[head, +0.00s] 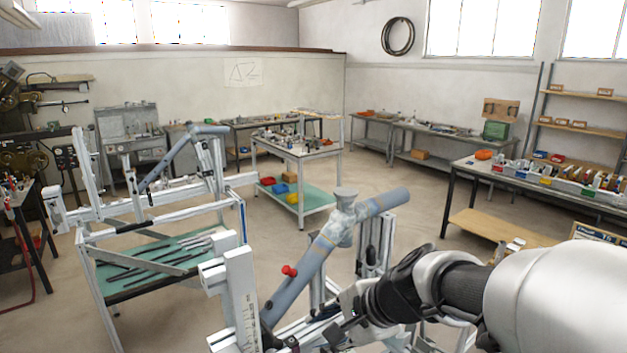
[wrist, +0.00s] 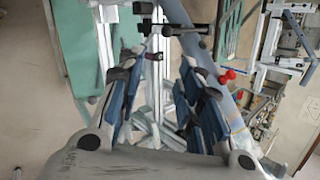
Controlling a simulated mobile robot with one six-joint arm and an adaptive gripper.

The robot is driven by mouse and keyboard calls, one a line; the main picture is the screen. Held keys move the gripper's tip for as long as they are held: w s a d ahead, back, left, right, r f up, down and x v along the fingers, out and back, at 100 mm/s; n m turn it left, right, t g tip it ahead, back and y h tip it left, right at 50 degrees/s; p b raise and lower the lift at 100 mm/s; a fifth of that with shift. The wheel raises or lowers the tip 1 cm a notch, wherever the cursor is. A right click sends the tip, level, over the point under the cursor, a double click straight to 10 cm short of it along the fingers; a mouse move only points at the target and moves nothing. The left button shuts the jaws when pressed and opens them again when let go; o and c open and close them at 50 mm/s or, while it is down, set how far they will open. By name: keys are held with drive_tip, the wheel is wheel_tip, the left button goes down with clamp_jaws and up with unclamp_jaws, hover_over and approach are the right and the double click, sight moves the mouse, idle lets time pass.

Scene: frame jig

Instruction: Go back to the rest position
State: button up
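My gripper (wrist: 158,75) is open in the wrist view, its two blue-padded fingers apart. No object is visibly clamped between them; pale metal profiles of the jig show beyond the gap. In the head view my arm reaches in from the lower right, and the gripper end is low in the jig, partly hidden. A blue-grey frame tube (head: 308,262) slants up just left of and behind the gripper, joined to a short cross tube (head: 382,202). In the wrist view the tube (wrist: 222,90) runs close along the right finger.
A red knob (head: 289,271) projects beside the tube and also shows in the wrist view (wrist: 228,76). An upright metal post (head: 238,300) stands left of my gripper. Another jig stand (head: 150,223) is farther left. Open floor (head: 420,225) lies behind the tube.

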drive_tip(key=s+d+f+n+h+b, duration=0.3)
drive_tip(key=s+d+f+n+b, duration=0.1)
drive_tip(key=s, duration=0.7)
drive_tip(key=s+d+f+n+h+b, duration=0.2)
drive_tip(key=s+d+f+n+b, duration=0.2)
drive_tip(key=s+d+n, duration=0.3)
drive_tip(key=s+n, duration=0.2)
drive_tip(key=s, duration=0.2)
drive_tip(key=shift+s+d+g+h, duration=0.2)
drive_tip(key=shift+d+g+h, duration=0.1)
drive_tip(key=shift+h, duration=0.1)
